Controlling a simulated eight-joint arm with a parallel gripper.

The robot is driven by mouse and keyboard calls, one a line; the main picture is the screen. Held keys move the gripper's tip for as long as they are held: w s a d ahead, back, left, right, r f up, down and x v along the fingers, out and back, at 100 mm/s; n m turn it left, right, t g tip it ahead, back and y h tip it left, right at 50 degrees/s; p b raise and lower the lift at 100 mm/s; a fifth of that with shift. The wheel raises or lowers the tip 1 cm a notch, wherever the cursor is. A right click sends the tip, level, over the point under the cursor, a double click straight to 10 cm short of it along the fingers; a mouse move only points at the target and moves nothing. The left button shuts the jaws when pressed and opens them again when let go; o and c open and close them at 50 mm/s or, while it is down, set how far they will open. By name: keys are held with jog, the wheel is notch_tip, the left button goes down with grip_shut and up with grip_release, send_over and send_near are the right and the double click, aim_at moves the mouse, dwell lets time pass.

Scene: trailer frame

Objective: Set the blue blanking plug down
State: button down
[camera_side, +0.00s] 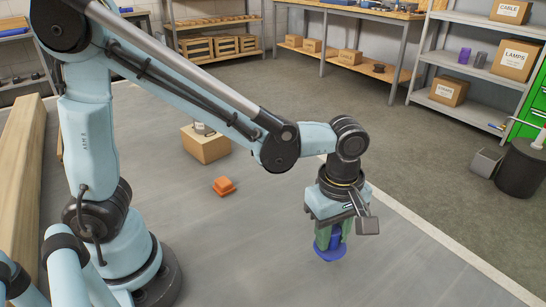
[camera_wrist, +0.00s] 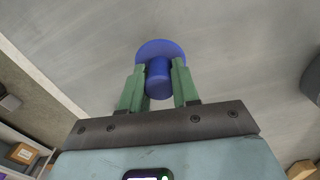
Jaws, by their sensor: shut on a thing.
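The blue blanking plug (camera_side: 331,252) is in the grip of my gripper (camera_side: 332,236), low over the grey floor at the right of centre in the side view. Its wide round flange faces down. In the wrist view the plug (camera_wrist: 160,52) sits between the two green fingers of my gripper (camera_wrist: 159,82), with its narrower blue stem clasped between them and its flange beyond the fingertips. I cannot tell whether the flange touches the floor.
An orange piece (camera_side: 224,186) lies on the floor left of the gripper. A cardboard box (camera_side: 206,146) with a small item on top stands behind it. A long wooden beam (camera_side: 20,150) lies at the left. The floor around the plug is clear.

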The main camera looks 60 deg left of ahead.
aim_at(330, 245)
jog(key=shift+f, duration=1.45)
jog(key=shift+f, duration=0.15)
jog(key=c, duration=0.8)
grip_release()
